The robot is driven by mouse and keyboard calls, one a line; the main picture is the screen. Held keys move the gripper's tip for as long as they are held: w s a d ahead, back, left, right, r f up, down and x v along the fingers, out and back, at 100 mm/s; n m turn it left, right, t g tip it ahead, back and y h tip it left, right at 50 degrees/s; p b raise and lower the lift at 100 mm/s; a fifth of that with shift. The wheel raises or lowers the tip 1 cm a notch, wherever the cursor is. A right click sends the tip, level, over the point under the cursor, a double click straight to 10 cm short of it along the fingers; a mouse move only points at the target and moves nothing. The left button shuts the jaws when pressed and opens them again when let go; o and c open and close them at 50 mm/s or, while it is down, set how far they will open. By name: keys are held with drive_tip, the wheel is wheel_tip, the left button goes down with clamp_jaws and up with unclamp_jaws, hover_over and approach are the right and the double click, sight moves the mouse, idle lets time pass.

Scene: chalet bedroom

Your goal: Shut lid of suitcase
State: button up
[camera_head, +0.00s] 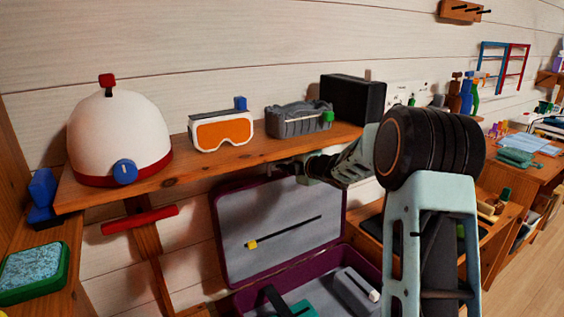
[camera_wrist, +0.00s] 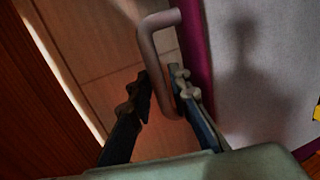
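The suitcase (camera_head: 372,262) has a purple shell. Its lid (camera_head: 290,212) is raised nearly upright, with the grey lining facing me. The lid's purple edge (camera_wrist: 192,45) and lining also show in the wrist view. My gripper (camera_head: 285,168) is at the lid's top edge, just below the wall shelf. In the wrist view, my gripper (camera_wrist: 160,78) is open, with a finger on either side of a bent grey bar (camera_wrist: 157,60) beside the lid edge. The bar looks like a handle; I cannot tell whether the fingers touch it.
A wooden shelf (camera_head: 195,172) runs closely above my gripper, holding a white helmet (camera_head: 118,140), orange goggles (camera_head: 222,131) and a grey item (camera_head: 298,120). The suitcase base holds a grey box (camera_head: 352,290) and a teal item (camera_head: 292,308). A wooden desk stands at right.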

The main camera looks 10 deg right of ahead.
drive_tip(key=shift+w, duration=0.1)
drive_tip(key=shift+c, duration=0.2)
clamp_jaws()
drive_tip(key=shift+f+b, duration=0.1)
drive_tip(key=shift+b, duration=0.2)
